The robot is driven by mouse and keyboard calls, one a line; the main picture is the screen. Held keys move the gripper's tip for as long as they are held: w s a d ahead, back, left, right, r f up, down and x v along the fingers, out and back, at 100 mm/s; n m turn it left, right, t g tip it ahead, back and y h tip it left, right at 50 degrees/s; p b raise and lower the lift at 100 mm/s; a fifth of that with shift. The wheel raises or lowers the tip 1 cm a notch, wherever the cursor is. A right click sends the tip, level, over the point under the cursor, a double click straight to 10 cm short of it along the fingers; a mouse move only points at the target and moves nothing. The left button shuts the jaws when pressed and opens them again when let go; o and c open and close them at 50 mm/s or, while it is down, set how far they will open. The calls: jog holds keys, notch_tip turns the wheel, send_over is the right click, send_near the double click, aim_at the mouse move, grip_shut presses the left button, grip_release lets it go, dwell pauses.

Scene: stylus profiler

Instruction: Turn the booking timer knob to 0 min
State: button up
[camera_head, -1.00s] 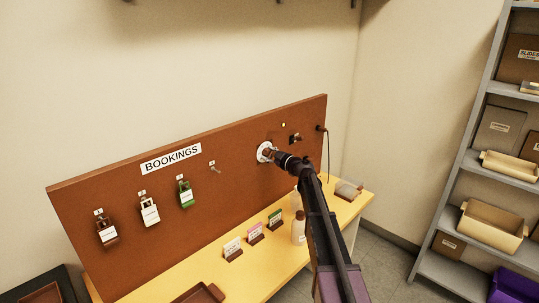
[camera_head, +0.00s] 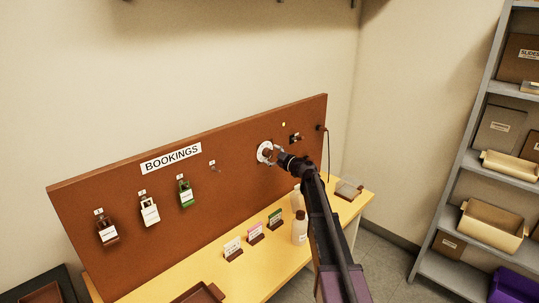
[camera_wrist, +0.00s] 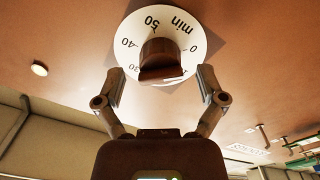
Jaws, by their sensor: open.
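The booking timer is a white round dial (camera_head: 264,152) on the brown board, right of the BOOKINGS sign. In the wrist view the dial (camera_wrist: 126,57) shows 30, 40, 50, min and 0, seen rotated. Its dark brown knob (camera_wrist: 161,55) stands out from the centre. I cannot tell for sure which mark the knob points at. My gripper (camera_wrist: 160,78) is open and empty, one finger on each side of the knob in the picture and apart from it. In the head view my gripper (camera_head: 278,157) is just in front of the dial, partly covering its right side.
The brown board (camera_head: 110,190) carries several hanging tagged items at left and a small switch (camera_head: 296,138) right of the dial. Grey shelves (camera_head: 430,262) stand at right.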

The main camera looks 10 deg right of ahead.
jog(key=v, duration=1)
jog(key=shift+s+d, duration=0.25)
jog(key=shift+s, duration=0.05)
